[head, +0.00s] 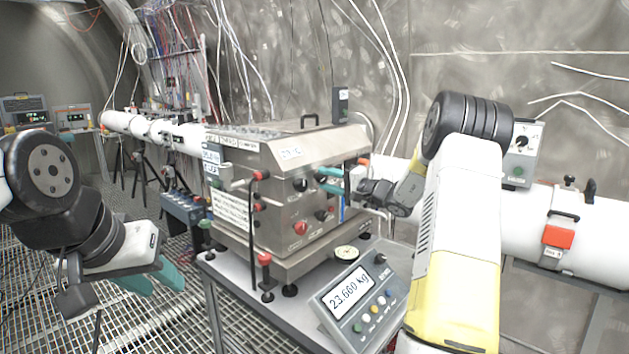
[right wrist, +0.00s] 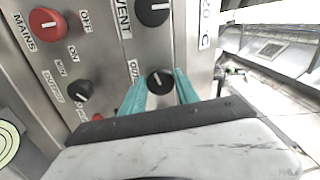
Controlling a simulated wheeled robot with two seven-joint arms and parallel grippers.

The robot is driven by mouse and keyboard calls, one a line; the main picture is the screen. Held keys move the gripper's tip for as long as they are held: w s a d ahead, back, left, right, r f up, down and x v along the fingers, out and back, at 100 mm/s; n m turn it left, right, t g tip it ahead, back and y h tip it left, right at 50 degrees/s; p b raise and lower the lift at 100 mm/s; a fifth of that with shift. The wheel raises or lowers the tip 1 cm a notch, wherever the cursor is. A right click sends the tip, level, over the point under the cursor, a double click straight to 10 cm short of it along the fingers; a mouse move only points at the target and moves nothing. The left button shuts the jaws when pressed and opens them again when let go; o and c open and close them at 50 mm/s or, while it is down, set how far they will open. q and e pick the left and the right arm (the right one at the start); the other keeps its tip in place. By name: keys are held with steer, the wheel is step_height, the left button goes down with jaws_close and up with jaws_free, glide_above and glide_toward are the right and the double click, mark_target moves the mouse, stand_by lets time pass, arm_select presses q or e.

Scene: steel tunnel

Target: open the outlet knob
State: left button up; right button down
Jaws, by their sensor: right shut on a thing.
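The outlet knob (right wrist: 160,82) is a round black knob with a white mark on the steel front panel. The label above it is partly cut off by a finger and reads "OU…". My right gripper (right wrist: 161,86) has its teal fingers on both sides of this knob and is shut on it. In the head view my right gripper (head: 332,180) is at the right part of the steel box's front (head: 270,215), and the knob is hidden there. My left gripper (head: 158,281) hangs at lower left, away from the box, its teal fingers apart and empty.
A black vent knob (right wrist: 152,10) sits just above the outlet knob. A red mains knob (right wrist: 47,22) and a smaller black knob (right wrist: 80,90) are to the left. A scale display (head: 352,300) reading 23.660 kg stands in front. A white pipe (head: 600,228) runs behind.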

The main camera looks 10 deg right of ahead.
steer(key=n, duration=0.5)
steer(key=shift+f+n, duration=0.2)
steer(key=shift+n, duration=0.1)
steer(key=n, duration=0.5)
steer(key=shift+d, duration=0.1)
steer(key=shift+f+n, duration=0.1)
steer(key=shift+n, duration=0.2)
steer(key=c, duration=0.9)
jaws_free()
steer(key=v, duration=0.7)
steer(key=shift+s+d, duration=0.25)
steer(key=shift+s, duration=0.05)
